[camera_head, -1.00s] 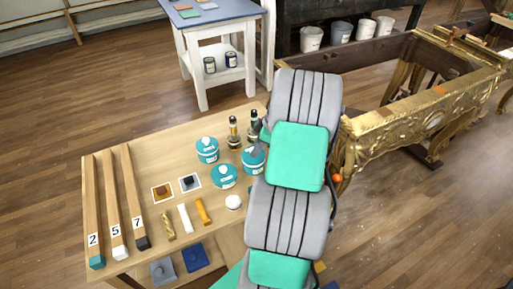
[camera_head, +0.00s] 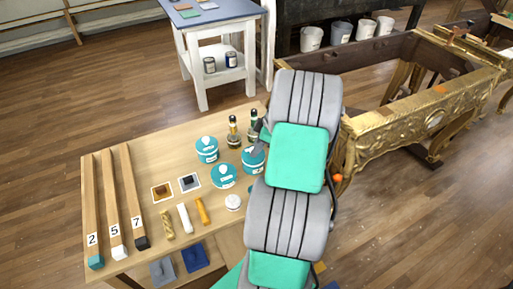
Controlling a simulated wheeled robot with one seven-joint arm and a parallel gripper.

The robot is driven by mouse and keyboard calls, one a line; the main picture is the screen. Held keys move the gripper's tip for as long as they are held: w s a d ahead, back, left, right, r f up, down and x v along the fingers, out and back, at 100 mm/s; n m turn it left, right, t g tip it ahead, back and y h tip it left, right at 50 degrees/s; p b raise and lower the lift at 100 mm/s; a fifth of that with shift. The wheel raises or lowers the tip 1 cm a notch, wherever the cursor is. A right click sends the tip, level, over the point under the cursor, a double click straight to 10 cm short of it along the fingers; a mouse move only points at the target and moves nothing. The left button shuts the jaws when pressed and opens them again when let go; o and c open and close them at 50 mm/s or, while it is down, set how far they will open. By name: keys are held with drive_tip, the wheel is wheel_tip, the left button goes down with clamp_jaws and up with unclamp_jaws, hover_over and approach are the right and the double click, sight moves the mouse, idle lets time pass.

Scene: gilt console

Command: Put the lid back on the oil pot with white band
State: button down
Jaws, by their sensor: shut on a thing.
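Three teal pots stand on the wooden table. The back pot (camera_head: 207,150) and the front pot (camera_head: 223,177) have white knobs on top. The third pot (camera_head: 253,162) stands right beside my arm and shows white marking on its side; its top is partly covered. A small dark grey part of my gripper (camera_head: 258,146) shows just above this third pot, at the left edge of my arm. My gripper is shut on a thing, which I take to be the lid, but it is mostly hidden. I cannot tell whether it touches the pot.
Two dark bottles (camera_head: 234,133) stand just behind the pots. A small white round piece (camera_head: 233,202) lies in front. Sticks, cards and three long numbered bars (camera_head: 112,205) fill the left side. A gilt console frame (camera_head: 400,125) stands to the right of my arm.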

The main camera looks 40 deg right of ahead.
idle(0.3)
drive_tip(key=c, duration=1.1)
unclamp_jaws()
drive_tip(key=o, duration=0.4)
drive_tip(key=shift+o, duration=0.2)
drive_tip(key=shift+r+p, duration=2.15)
drive_tip(key=shift+r, duration=1.3)
